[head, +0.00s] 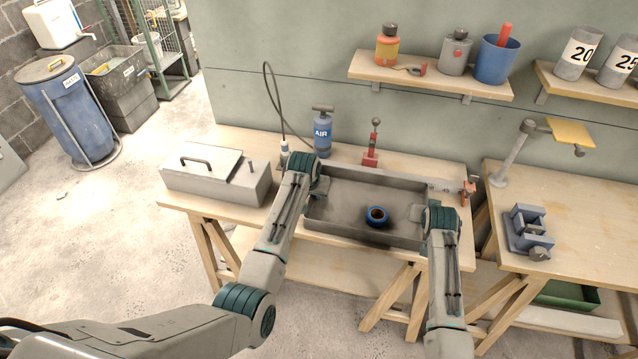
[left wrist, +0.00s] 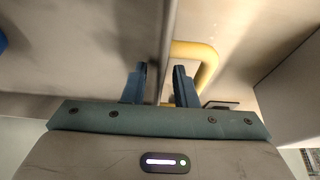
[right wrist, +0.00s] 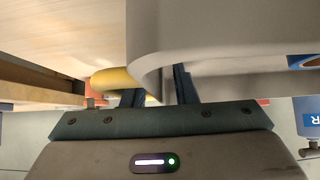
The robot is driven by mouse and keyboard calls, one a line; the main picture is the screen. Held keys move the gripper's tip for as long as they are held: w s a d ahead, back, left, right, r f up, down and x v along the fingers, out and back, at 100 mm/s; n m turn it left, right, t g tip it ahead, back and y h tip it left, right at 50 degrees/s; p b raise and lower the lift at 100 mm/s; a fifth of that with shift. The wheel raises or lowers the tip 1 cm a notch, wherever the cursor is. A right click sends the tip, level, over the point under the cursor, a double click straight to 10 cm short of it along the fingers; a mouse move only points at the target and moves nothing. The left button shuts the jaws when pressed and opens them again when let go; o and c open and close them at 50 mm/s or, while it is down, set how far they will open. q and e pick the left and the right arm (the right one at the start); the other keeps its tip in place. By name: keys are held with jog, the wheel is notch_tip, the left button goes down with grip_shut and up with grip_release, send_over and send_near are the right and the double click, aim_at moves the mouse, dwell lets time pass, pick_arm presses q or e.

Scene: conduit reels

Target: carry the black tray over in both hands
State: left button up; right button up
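The tray (head: 395,236) looks dark grey and sits at the middle of the wooden bench, with a blue ring-shaped reel (head: 377,216) inside. My left gripper (head: 318,187) is at the tray's left end and my right gripper (head: 442,212) at its right end; the arms hide most of both ends. In the left wrist view, the fingers (left wrist: 160,85) stand either side of the tray's edge by a yellow handle (left wrist: 205,60). In the right wrist view, the fingers (right wrist: 157,88) are at the tray's end beside another yellow handle (right wrist: 112,80). Finger contact is unclear.
A grey lidded box (head: 215,175) stands left of the tray. A blue AIR bottle (head: 323,130) and a red-based tool (head: 371,150) stand behind it. A second bench (head: 580,225) with a vise (head: 528,232) is at right, across a gap. Shelves hang above.

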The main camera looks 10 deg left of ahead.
pick_arm(q)
jog(key=shift+r, duration=0.1)
jog(key=v, duration=1.1)
jog(key=shift+s+r, duration=0.25)
jog(key=shift+r, duration=0.1)
pick_arm(e)
jog(key=shift+s, duration=0.1)
jog(key=v, duration=1.2)
pick_arm(q)
jog(key=shift+s, duration=0.1)
